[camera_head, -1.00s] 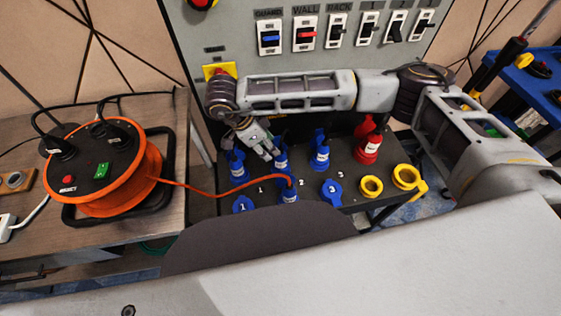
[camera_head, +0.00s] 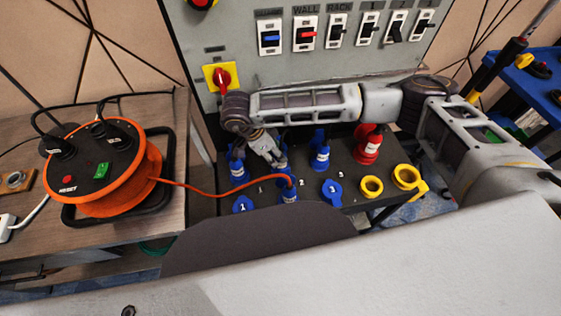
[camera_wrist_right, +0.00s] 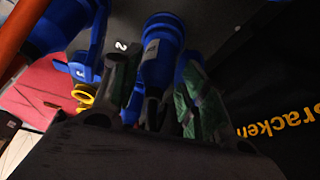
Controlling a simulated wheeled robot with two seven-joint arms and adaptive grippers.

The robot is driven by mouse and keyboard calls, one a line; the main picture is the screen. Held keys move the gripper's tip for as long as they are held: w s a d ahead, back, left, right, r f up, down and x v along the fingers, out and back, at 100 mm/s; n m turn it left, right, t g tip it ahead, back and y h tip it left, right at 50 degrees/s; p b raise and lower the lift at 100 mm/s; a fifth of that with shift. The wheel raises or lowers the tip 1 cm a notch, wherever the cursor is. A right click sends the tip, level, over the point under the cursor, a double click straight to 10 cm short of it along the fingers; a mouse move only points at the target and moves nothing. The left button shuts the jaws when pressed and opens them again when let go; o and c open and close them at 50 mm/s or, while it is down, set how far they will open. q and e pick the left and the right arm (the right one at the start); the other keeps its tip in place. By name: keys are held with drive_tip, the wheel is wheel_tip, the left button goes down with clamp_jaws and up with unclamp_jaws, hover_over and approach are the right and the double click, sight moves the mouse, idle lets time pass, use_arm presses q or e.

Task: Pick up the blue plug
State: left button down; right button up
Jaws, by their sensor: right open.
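Several blue plugs stand in the dark socket box. Another blue plug (camera_head: 238,170) stands just left of the gripper. A third blue plug (camera_head: 320,152) is to its right. A blue plug with an orange cable (camera_head: 288,192) is in front. I cannot tell whether the fingers touch the plug. My left gripper is not in view.
A red plug (camera_head: 368,148) and yellow sockets (camera_head: 371,186) are on the box's right side. An orange cable reel (camera_head: 105,170) stands on the left table, its cable crossing to the box. A switch panel (camera_head: 235,40) with a red rotary switch (camera_head: 222,76) rises behind.

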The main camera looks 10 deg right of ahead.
drive_tip(key=x, duration=0.3)
drive_tip(key=shift+d+r, duration=0.1)
drive_tip(key=shift+d, duration=0.05)
drive_tip(key=shift+d+f, duration=0.2)
drive_tip(key=shift+f, duration=0.25)
drive_tip(key=c, duration=0.8)
drive_tip(key=shift+o, duration=0.2)
drive_tip(key=shift+r, duration=0.1)
